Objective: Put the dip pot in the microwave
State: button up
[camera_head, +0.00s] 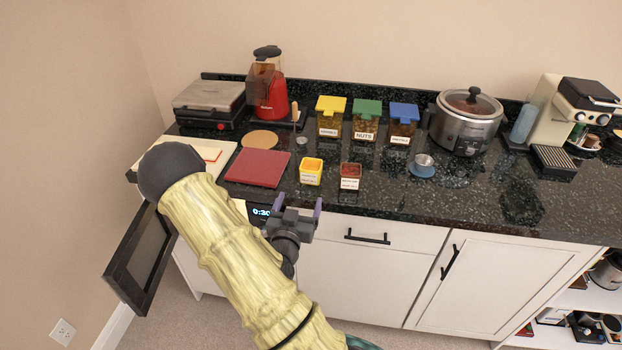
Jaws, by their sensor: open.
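Two small labelled pots stand on the dark counter, a yellow one (311,172) and a dark red one (350,177). Their labels are too small to read, so I cannot tell which is the dip pot. The microwave is built in below the counter at the left. Its black door (143,258) hangs open and its lit display (261,211) shows. My arm hides most of its front and inside. My gripper (298,204) is open and empty at the counter's front edge, in front of and below the yellow pot, apart from both pots.
A dark red board (258,168) lies left of the pots. Behind stand jars with yellow (330,115), green (366,118) and blue (403,121) lids. A slow cooker (466,123) and a small cup on a blue saucer (422,171) are to the right. The counter's front right is clear.

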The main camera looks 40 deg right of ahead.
aim_at(309, 172)
jog(key=p+x, duration=0.2)
jog(key=x, duration=0.6)
jog(key=shift+w+d, duration=0.2)
jog(key=shift+d, duration=0.05)
jog(key=shift+p+x, duration=0.9)
jog(key=shift+x, duration=1.75)
jog(key=shift+r, duration=0.1)
jog(key=c, duration=1.3)
notch_tip(309, 172, up, 10)
jog(key=shift+r+b, duration=0.1)
jog(key=shift+b, duration=0.4)
